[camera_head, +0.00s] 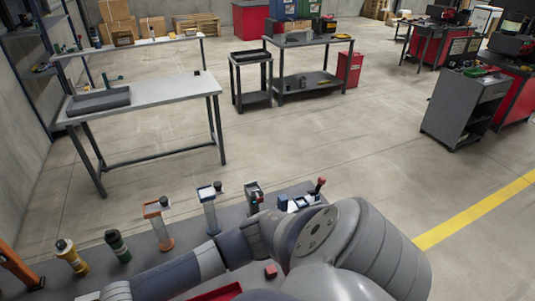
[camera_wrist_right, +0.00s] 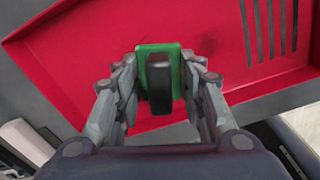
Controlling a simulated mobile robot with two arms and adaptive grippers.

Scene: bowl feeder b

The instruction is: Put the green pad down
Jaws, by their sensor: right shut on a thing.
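The green pad (camera_wrist_right: 143,76) has a dark upright block or handle on it. In the right wrist view it sits between the two fingers of my right gripper (camera_wrist_right: 160,82), which is shut on it. Behind it is a red tray (camera_wrist_right: 85,72) with a raised rim and several slots at the upper right. I cannot tell whether the pad touches the tray floor. In the head view a strip of red tray (camera_head: 217,293) shows at the bottom edge, mostly hidden by my arm. The pad and both grippers do not show there.
On the grey bench (camera_head: 148,256) stand a yellow bottle (camera_head: 72,259), a dark green bottle (camera_head: 118,246), an orange stand (camera_head: 159,224) and a blue stand (camera_head: 209,209). A small red block (camera_head: 271,271) lies near my arm. Open floor lies beyond the bench.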

